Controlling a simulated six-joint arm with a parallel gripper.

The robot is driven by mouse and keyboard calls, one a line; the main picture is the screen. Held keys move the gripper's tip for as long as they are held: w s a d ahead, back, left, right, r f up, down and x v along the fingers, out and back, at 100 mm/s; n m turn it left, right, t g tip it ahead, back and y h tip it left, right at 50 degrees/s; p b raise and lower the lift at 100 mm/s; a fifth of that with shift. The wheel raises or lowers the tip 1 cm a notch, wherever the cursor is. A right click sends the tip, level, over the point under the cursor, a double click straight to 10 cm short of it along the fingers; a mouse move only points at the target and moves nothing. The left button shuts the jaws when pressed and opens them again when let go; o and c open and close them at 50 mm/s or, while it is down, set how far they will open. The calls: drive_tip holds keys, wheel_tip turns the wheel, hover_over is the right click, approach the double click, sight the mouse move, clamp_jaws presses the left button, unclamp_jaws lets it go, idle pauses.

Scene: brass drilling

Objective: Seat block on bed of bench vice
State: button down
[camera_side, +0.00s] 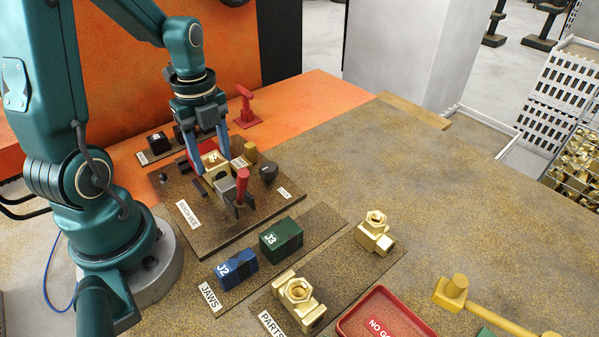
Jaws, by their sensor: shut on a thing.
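The bench vice (226,187) stands on a brown board (215,235) labelled BENCH VICE, left of the middle. It has grey metal parts and a red upright piece (242,181) at its front. My gripper (210,160) points down over the board with its blue fingers either side of a brass-coloured block (211,164). The gripper is shut on this block. The block is at the vice, just behind the grey part. Its underside and the vice bed are hidden, so I cannot tell whether it touches the bed.
Blue J2 (237,269) and green J3 (281,240) jaws lie on a strip in front. Brass fittings (300,301) (374,234) lie on the parts strip beside a red tray (385,318). A red clamp-like piece (246,108) stands behind.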

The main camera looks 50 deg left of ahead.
drive_tip(key=shift+f, duration=0.3)
idle(0.4)
unclamp_jaws()
drive_tip(key=shift+r, duration=3.5)
drive_tip(key=shift+d, duration=0.15)
